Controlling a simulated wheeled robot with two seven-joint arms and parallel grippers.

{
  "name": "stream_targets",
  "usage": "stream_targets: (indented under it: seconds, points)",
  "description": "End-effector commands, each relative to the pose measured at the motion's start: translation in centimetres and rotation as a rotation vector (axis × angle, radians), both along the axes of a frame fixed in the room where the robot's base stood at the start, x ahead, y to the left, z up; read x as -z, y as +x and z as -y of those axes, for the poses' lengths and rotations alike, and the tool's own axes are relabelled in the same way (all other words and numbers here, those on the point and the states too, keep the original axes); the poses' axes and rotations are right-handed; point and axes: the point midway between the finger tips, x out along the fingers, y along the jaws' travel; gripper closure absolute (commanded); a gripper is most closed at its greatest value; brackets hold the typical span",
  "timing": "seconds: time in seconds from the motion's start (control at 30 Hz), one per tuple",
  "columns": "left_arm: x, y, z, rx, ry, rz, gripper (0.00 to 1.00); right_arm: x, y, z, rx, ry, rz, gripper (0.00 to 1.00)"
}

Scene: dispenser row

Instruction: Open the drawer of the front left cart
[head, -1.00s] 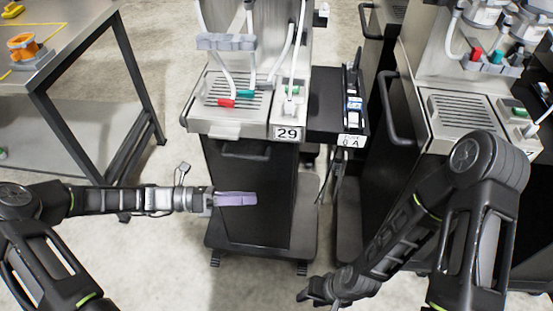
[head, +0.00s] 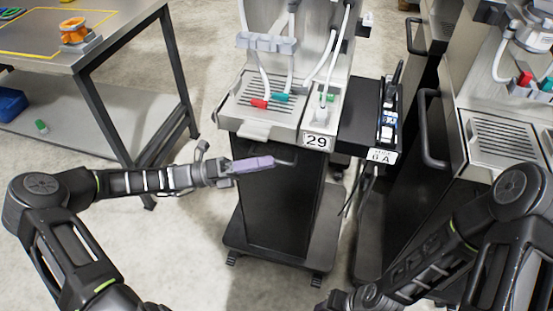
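The front left cart is a grey dispenser with a black front (head: 283,205) and a label reading 29. A dark bar handle (head: 287,157) runs across the top of the black drawer front, which looks flush. My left gripper (head: 262,164) has purple fingers, seen from the side, so its opening cannot be told. The fingers overlap the left part of the handle in the picture. Contact cannot be told. My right gripper (head: 338,301) shows only partly at the bottom edge.
A black side shelf (head: 362,142) with small devices joins the cart's right side. More dispensers with vertical bar handles (head: 431,130) stand at right, behind my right arm. A metal table (head: 95,50) stands at left. Bare floor lies between table and cart.

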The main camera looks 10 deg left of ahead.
Motion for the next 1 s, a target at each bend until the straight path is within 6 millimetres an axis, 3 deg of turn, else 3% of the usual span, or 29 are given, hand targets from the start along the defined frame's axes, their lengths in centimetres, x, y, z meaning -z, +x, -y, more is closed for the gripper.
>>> stream_targets:
  seconds: [0.2, 0.53, 0.8, 1.0]
  points:
    - [-0.6, 0.7, 2.7, 0.0, -0.001, -0.002, 0.78, -0.2, 0.0, 0.0, 0.0, 0.0, 0.0, 0.64]
    - [-0.7, 0.8, 3.2, 0.0, 0.001, -0.001, 0.78, -0.2, 0.0, 0.0, 0.0, 0.0, 0.0, 0.64]
    - [-0.7, 0.8, 3.1, 0.0, 0.001, -0.001, 0.99, -0.2, 0.0, 0.0, 0.0, 0.0, 0.0, 0.64]
    - [-0.6, 0.8, 3.1, -0.001, 0.001, -0.002, 1.0, -0.2, 0.0, 0.0, 0.0, 0.0, 0.0, 0.64]
